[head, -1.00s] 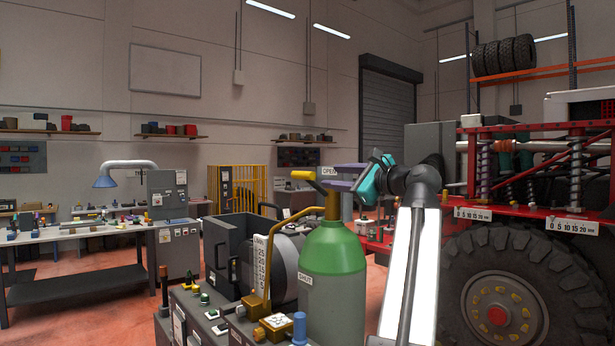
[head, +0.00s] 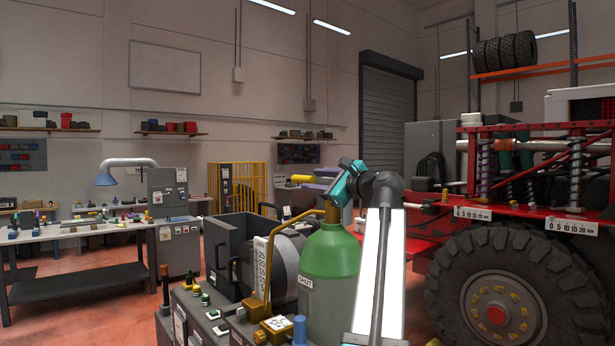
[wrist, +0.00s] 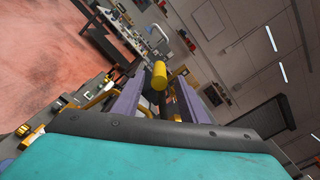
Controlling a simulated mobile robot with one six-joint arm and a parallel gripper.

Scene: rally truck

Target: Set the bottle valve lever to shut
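The green bottle (head: 330,262) stands upright on the grey bench unit, with a SHUT label (head: 306,282) on its left side. The yellow valve lever (head: 302,179) points left from the bottle's top. My gripper (head: 316,187), with purple fingers and a teal body, is at the bottle top over the lever and hides much of it. In the wrist view the lever's yellow end (wrist: 160,76) lies between the two spread fingers (wrist: 158,97), with gaps on both sides. The OPEN label seen earlier is hidden now.
A gauge scale (head: 262,268) on a brass bracket and a dark open box (head: 238,255) stand left of the bottle. The red truck with its big wheel (head: 497,312) is at the right. A workbench (head: 80,237) stands at the far left.

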